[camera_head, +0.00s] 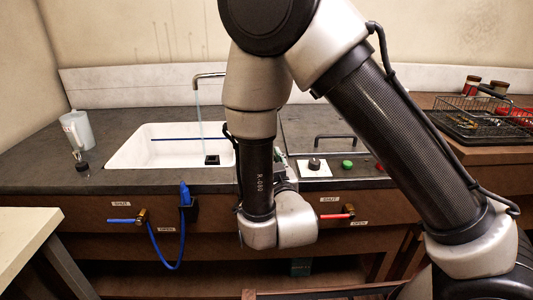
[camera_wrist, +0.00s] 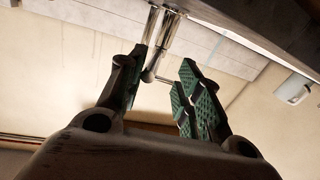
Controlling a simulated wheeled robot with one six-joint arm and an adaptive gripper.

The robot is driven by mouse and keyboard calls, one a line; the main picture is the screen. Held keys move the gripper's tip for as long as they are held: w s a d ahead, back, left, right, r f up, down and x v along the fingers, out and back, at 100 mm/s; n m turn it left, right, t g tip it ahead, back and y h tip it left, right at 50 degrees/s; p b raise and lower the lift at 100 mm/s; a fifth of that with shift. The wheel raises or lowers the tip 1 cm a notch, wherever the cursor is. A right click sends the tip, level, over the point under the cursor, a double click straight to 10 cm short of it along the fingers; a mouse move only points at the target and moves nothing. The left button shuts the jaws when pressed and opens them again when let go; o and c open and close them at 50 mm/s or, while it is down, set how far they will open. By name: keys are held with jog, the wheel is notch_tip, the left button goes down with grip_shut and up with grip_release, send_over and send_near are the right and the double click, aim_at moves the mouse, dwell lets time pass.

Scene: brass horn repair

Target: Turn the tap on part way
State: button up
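The chrome tap's spout (camera_head: 210,75) reaches over the white sink (camera_head: 125,155) in the head view. A thin pale-blue stream (camera_head: 199,115) falls from it into the sink. The rest of the tap is hidden behind my arm. In the wrist view the chrome tap (camera_wrist: 172,35) shows with a ball-shaped joint and a thin rod beyond my fingers. My gripper (camera_wrist: 164,65) is open, its green pads apart on either side of the tap's lower part in the picture. I cannot tell whether either pad touches it. In the head view my gripper is mostly hidden behind my wrist.
A blue-handled valve (camera_head: 125,220) with a blue hose and a red-handled valve (camera_head: 338,216) are on the counter front. A knob on a white plate (camera_head: 314,167) and green button (camera_head: 347,164) lie right of the sink. A jug (camera_head: 77,130) stands left; a wire basket (camera_head: 485,118) right.

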jog(key=s+d, duration=0.1)
jog(key=s, duration=0.5)
jog(key=shift+s, duration=0.25)
